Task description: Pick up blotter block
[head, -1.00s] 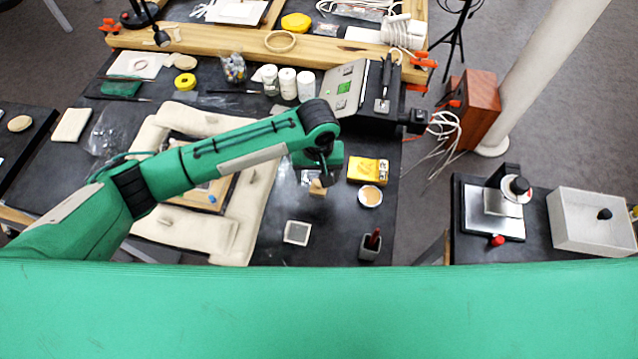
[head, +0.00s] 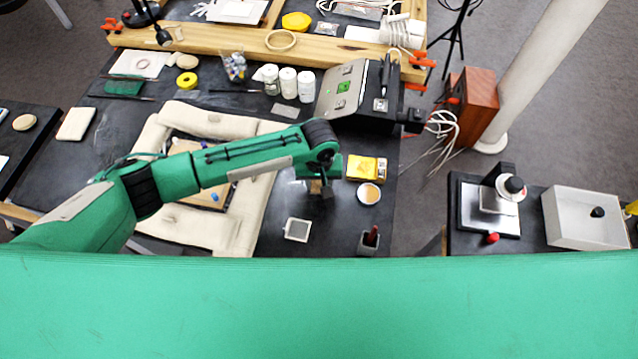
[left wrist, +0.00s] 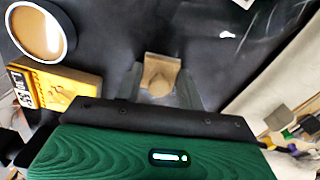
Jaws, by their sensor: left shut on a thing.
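The blotter block (left wrist: 159,72), a small tan wooden block with a rounded knob, shows between the two dark fingers of my left gripper (left wrist: 160,88) in the left wrist view. The fingers are shut on it, one on each side. In the head view my left gripper (head: 323,188) is low over the black table, and the block (head: 315,187) is mostly hidden behind it. I cannot tell whether the block touches the table. My right gripper is in neither view.
A yellow meter (head: 362,168) and a round dish (head: 368,194) stand just right of the gripper. A padded cream frame (head: 255,205) lies to the left. A small grey square (head: 297,230) and a dark holder (head: 369,242) are nearer. White jars (head: 289,82) stand farther back.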

